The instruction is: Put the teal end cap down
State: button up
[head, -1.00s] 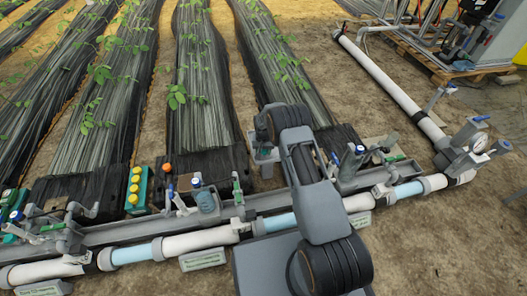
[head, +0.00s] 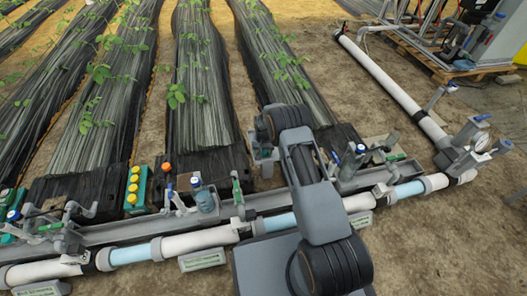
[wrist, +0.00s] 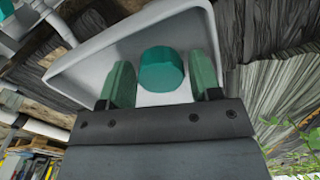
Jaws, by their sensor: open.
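The teal end cap (wrist: 161,70) shows in the wrist view as a short round piece inside a pale grey tray (wrist: 75,72). It appears to rest on the tray's floor. My gripper (wrist: 162,78) is open, with one green finger on each side of the cap. Narrow gaps seem to separate the cap from both fingers. The dark gripper body hides the near part of the tray. In the head view my arm hides the cap, and I cannot make it out there.
In the head view a white and blue pipe (head: 200,240) and a grey channel with valves run across the front. A green box with yellow buttons (head: 137,190) stands at the left. Covered plant beds (head: 205,90) lie behind. Bare soil is open at the right.

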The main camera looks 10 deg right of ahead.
jog(key=s+r+n+t+p, duration=0.1)
jog(key=s+r+p, duration=0.3)
jog(key=r, duration=1.2)
jog(key=s+r+p, duration=0.1)
jog(key=s+r, duration=0.4)
jog(key=r, duration=1.1)
jog(key=s+r+n+t, duration=0.1)
jog(key=s+r, duration=0.3)
jog(key=s, duration=0.6)
jog(key=s+r+n, duration=0.1)
jog(key=s+r, duration=0.2)
jog(key=s, duration=0.8)
jog(key=shift+s+d+r+t, duration=0.3)
jog(key=shift+d+r+t, duration=0.1)
jog(key=shift+r, duration=0.1)
jog(key=w+p+v, duration=0.2)
jog(key=p+v, duration=0.8)
jog(key=w+r+p+v, duration=0.1)
jog(key=w+p+v, duration=0.2)
jog(key=p+v, duration=0.8)
jog(key=w+r+p+v, duration=0.1)
jog(key=w+p+v, duration=0.1)
jog(key=p+v, duration=0.8)
jog(key=shift+w+a+r+t+p, duration=0.2)
jog(key=shift+r+t+p, duration=0.1)
jog(key=shift+r+t, duration=0.1)
